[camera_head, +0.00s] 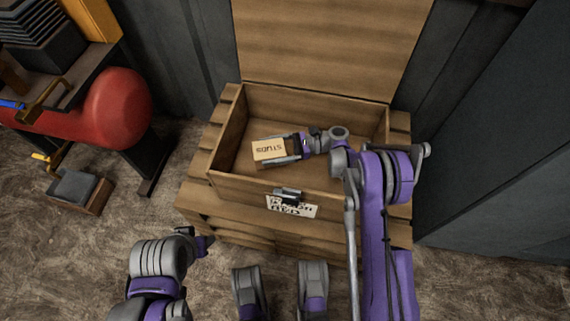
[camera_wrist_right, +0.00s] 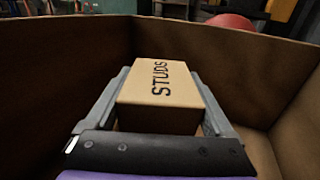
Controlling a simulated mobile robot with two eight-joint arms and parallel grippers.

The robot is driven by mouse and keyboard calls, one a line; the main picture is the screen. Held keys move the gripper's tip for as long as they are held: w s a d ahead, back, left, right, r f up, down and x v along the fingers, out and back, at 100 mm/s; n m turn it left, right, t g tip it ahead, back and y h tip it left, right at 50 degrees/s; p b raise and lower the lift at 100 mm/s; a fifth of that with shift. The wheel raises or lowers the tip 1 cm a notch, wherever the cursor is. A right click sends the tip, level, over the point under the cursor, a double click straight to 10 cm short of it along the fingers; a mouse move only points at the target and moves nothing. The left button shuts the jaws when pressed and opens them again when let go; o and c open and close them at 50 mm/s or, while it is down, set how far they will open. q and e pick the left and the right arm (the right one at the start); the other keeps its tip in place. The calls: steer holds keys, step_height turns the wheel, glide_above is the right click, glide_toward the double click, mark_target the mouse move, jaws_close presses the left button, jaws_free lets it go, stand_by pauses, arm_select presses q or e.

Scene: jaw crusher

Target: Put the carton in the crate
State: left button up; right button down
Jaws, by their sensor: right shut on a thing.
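The carton (camera_head: 270,150) is a small tan box marked STUDS, and it also fills the middle of the right wrist view (camera_wrist_right: 160,86). My right gripper (camera_head: 284,149) is shut on it, with one finger along each side. The wooden crate (camera_head: 245,182) stands open, its lid raised at the back. The carton and right gripper are inside the crate's walls, toward the left. I cannot tell whether the carton touches the crate floor. My left arm shows at the lower left, in front of the crate; its fingertips are not clearly seen.
A red tank (camera_head: 113,108) and a bench with tools stand at the left. A small box (camera_head: 80,190) lies on the floor there. A dark cabinet (camera_head: 500,150) stands at the right. The crate has a latch (camera_head: 288,196) and label at the front.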

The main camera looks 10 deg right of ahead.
steer(key=shift+f+b, duration=0.9)
steer(key=shift+f, duration=2.85)
steer(key=shift+f, duration=0.2)
jaws_free()
steer(key=shift+r, duration=0.1)
steer(key=shift+d+r, duration=0.1)
steer(key=shift+d, duration=0.1)
steer(key=d, duration=0.2)
steer(key=d+p, duration=0.1)
steer(key=d, duration=0.4)
steer(key=shift+w, duration=0.3)
